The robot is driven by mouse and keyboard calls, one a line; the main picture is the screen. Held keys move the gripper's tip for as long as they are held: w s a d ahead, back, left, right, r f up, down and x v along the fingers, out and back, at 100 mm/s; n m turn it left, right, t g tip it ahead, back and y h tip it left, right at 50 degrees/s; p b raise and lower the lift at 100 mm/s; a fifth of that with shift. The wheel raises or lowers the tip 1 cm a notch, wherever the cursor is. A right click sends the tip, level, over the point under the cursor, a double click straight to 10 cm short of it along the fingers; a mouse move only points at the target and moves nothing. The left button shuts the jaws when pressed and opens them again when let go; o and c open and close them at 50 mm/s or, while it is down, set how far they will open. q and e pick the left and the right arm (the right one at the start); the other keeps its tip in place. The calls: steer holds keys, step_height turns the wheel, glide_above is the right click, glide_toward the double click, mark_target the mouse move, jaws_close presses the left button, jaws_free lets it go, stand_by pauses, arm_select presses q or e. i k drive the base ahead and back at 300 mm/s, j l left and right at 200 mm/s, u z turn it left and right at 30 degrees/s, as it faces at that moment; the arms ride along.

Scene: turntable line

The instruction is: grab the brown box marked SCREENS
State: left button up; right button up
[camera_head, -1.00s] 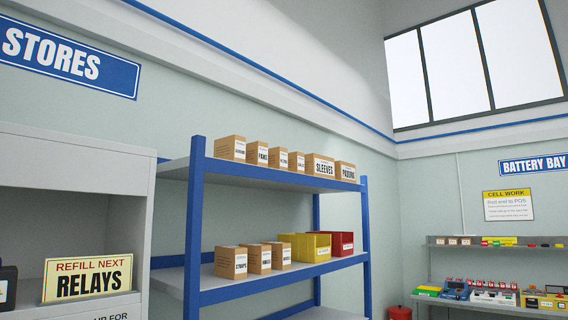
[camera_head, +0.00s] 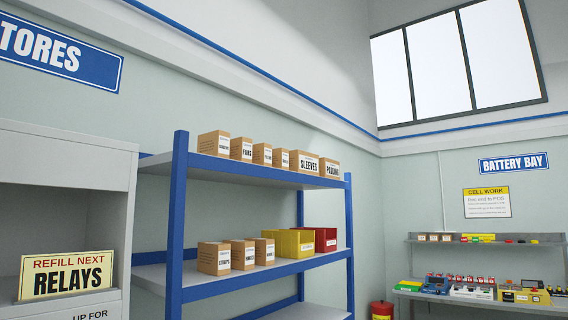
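Several brown boxes stand in a row on the top board of a blue and grey rack. The leftmost brown box (camera_head: 213,144) has a label too small to read. Beside it is a box that seems to read FANS (camera_head: 241,148), then two small boxes (camera_head: 262,153) with unclear labels, then SLEEVES (camera_head: 304,163) and PADDING (camera_head: 329,168). Three more brown boxes (camera_head: 214,258) stand on the middle board; the left one seems to read STRAPS. I cannot make out the word SCREENS on any box. Neither gripper is in view.
The rack's blue front post (camera_head: 176,230) stands left of the boxes. A yellow bin (camera_head: 290,243) and a red bin (camera_head: 325,232) sit on the middle board. A grey cabinet with a RELAYS sign (camera_head: 66,275) is at left. A workbench (camera_head: 480,299) stands far right.

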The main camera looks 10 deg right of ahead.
mark_target(217, 143)
steer(key=i+l+u, duration=0.1)
steer(key=u, duration=0.75)
steer(key=i+l+u, duration=0.2)
steer(key=l+u, duration=0.15)
steer(key=l, duration=0.3)
steer(key=i+l+u, duration=0.1)
steer(key=l+u, duration=0.3)
steer(key=l, duration=0.25)
steer(key=l+u, duration=0.35)
steer(key=l, duration=0.35)
